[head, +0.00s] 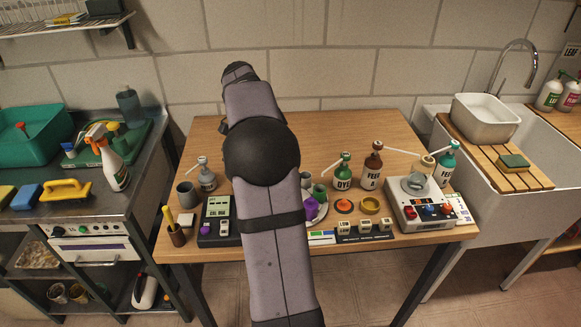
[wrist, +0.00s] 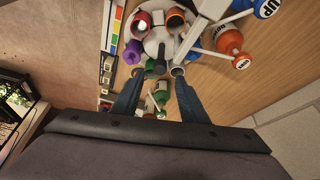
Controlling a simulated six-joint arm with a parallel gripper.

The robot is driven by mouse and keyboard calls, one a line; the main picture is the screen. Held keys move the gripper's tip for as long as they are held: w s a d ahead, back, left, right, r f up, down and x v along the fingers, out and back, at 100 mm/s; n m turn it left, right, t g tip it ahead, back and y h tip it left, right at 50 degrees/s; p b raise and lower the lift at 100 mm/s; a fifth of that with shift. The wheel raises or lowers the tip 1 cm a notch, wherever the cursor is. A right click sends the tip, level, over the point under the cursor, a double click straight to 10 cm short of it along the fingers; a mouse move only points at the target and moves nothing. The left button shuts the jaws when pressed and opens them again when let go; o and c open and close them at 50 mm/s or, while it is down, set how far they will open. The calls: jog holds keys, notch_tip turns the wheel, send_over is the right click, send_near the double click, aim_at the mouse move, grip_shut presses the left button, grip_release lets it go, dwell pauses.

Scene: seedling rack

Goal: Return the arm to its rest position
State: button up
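My gripper (wrist: 160,74) shows in the wrist view with its two dark fingers apart. Nothing is held between them. The gap looks onto the tabletop, where a green bottle (wrist: 160,92) shows beyond the fingers, apart from them as far as I can tell. In the head view my arm stretches over the middle of the wooden table (head: 330,128). My gripper cannot be made out there, hidden by the arm.
A grey mug (head: 186,194) and a dark meter (head: 215,222) stand left. The table's back strip is clear.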

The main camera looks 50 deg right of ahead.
jog(key=shift+v, duration=0.8)
